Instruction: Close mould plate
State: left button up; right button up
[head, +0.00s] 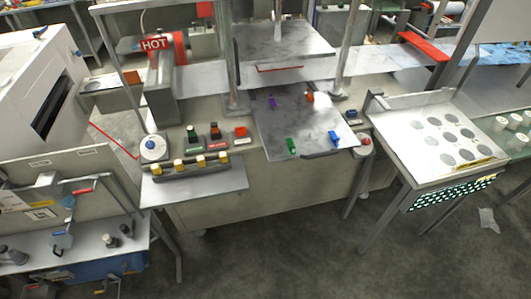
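A grey metal plate (310,122) lies on the middle bench and extends over its front edge. It looks like the mould plate, but I cannot be sure. Several small coloured pieces sit on it, among them a purple one (271,103), an orange one (309,97) and a green one (291,146). A second flat plate (285,40) is above and behind it, apart from it, between upright posts. A dark bar (322,154) runs along the lower plate's front edge. Neither of my grippers is in view.
A red "HOT" unit (164,47) stands at the back left. A tray table with round recesses (440,135) stands right. The floor (290,240) in front is clear.

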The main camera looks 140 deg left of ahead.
aim_at(308, 123)
jog(key=u, duration=4.05)
